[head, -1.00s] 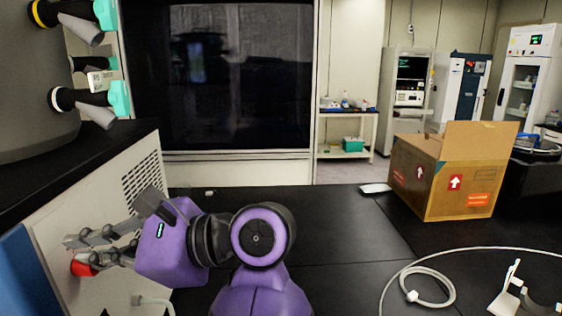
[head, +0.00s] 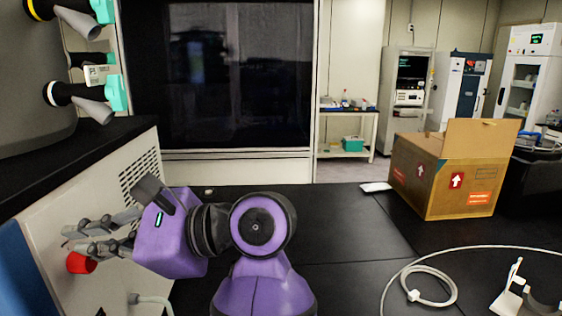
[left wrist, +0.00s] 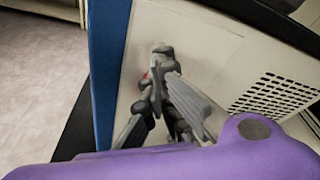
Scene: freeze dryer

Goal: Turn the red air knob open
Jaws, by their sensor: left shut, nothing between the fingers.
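The red air knob (head: 80,263) sits low on the pale side panel of the freeze dryer (head: 60,215), at the left of the head view. My left gripper (head: 70,240) is shut and empty, its grey fingers just above the knob and partly in front of its top edge. I cannot tell whether they touch it. In the left wrist view, the closed fingers (left wrist: 163,58) lie against the panel area and hide all but a sliver of red (left wrist: 147,76). My right gripper is not in view.
Valves with teal handles (head: 115,92) stick out above the dryer's black top. A white hose fitting (head: 150,301) is below the knob. An open cardboard box (head: 440,180), a coiled white tube (head: 432,285) and a white stand (head: 508,290) are on the right. The middle of the black bench is clear.

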